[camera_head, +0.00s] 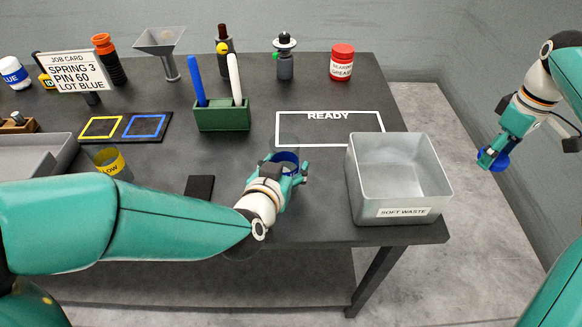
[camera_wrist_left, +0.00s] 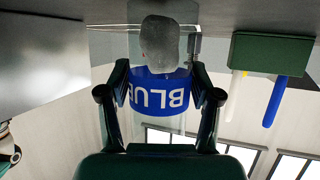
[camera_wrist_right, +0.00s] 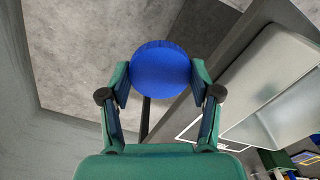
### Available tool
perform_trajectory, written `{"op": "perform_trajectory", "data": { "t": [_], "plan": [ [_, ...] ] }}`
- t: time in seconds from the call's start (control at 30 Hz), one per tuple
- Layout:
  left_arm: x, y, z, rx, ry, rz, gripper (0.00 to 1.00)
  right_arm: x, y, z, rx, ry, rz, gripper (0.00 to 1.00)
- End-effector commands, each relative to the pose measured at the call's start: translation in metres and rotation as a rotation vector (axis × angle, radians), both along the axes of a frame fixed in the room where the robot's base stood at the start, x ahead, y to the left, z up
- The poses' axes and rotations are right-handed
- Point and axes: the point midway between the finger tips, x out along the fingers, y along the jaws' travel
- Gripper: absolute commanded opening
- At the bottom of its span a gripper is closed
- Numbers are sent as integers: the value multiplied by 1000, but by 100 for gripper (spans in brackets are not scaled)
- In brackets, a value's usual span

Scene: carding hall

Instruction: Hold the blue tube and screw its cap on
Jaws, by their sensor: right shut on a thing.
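The clear tube with a blue band (camera_head: 287,157) stands on the table in front of the READY outline. In the left wrist view its band (camera_wrist_left: 160,92) reads BLUE, and a grey lump shows inside. My left gripper (camera_head: 284,172) has its fingers on both sides of the band, closed against it. My right gripper (camera_head: 490,160) is shut on the round blue cap (camera_wrist_right: 160,70), also visible in the head view (camera_head: 493,161). It holds the cap in the air past the table's right edge, well apart from the tube.
The SOFT WASTE bin (camera_head: 398,207) stands at the table's right edge, between the tube and my right gripper. The READY outline (camera_head: 328,113) is empty. A green pen holder (camera_head: 222,117), a yellow-banded tube (camera_head: 110,162) and a red-lidded grease jar (camera_head: 342,63) stand around.

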Motion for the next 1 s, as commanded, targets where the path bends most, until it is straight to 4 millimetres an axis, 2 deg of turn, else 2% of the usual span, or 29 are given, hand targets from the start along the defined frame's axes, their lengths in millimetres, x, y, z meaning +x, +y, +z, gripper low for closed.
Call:
{"op": "perform_trajectory", "data": {
  "t": [0.03, 0.2, 0.23, 0.47, 0.67, 0.87, 1.0],
  "plan": [
    [0, 0, 0, 0, 0, 0, 50, 0, 0, 0, 0, 0, 0, 47],
    [0, 0, 0, 0, 0, 0, 21, 0, 0, 0, 0, 0, 0, 47],
    [0, 0, 0, 0, -1, 1, 19, 0, 0, 0, 0, 0, 0, 47],
    [0, 0, 1, 0, -1, 1, 18, 0, 0, 0, 0, 0, 1, 47],
    [0, 0, 10, 0, -2, 1, 18, 0, 0, 4, 0, 0, 1, 47],
    [0, 0, 37, -3, -3, 2, 18, 1, 0, 13, 0, 0, 1, 47],
    [0, 0, 73, -5, -6, 1, 18, 0, 1, 27, 0, 0, 1, 47]
  ]
}}
